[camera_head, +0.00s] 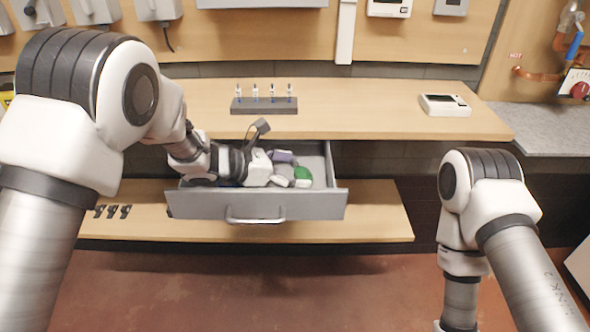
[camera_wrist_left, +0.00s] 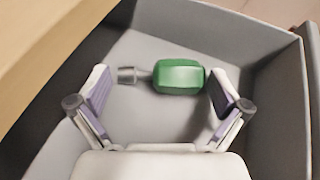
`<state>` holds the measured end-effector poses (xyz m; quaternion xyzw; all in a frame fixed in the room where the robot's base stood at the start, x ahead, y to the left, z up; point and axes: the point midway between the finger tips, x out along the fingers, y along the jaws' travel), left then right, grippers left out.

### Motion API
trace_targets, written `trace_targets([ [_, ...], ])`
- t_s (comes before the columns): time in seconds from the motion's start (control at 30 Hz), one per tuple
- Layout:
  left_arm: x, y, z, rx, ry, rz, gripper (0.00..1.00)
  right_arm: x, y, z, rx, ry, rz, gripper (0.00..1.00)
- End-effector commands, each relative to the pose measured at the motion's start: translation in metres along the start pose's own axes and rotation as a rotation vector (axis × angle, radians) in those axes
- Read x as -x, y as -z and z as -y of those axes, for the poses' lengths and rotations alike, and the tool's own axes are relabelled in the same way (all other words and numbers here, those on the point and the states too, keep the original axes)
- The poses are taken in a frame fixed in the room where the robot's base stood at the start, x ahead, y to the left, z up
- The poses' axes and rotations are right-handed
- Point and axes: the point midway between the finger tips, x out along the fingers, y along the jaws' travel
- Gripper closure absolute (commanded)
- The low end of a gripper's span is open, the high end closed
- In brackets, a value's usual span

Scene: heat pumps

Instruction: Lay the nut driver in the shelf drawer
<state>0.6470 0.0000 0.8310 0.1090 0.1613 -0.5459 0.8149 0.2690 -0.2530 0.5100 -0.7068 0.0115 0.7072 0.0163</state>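The nut driver, with a green handle (camera_wrist_left: 180,77) and a short metal shaft, lies on the floor of the open grey shelf drawer (camera_head: 290,205). Its green handle also shows in the head view (camera_head: 303,172), at the drawer's right part. My left gripper (camera_wrist_left: 160,82) is inside the drawer, open, with one finger on each side of the driver's length. The right finger is close to the handle's end; I cannot tell whether it touches. In the head view the left gripper (camera_head: 287,169) partly hides the driver. My right gripper is out of view; only its arm shows.
The wooden worktop (camera_head: 360,115) overhangs the drawer's back. On it stand a dark rack (camera_head: 264,105) with several small upright items and a white device (camera_head: 445,105). A lower shelf (camera_head: 375,215) runs beneath the drawer, with small black clips (camera_head: 112,211) at left.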

Motion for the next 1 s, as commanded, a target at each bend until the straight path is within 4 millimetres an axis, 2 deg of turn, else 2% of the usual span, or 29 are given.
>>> trace_targets([
  [0.27,0.004,-0.006,0.000,0.001,-0.001,0.000,0.00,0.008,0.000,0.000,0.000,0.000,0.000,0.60],
  [0.5,0.053,-0.004,-0.001,0.002,-0.003,0.003,0.00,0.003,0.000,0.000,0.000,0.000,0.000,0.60],
  [0.63,0.072,-0.003,-0.001,0.002,-0.002,0.001,0.00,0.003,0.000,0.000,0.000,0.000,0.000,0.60],
  [1.0,0.077,-0.003,0.000,0.000,0.000,0.000,0.00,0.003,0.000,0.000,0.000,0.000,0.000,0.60],
])
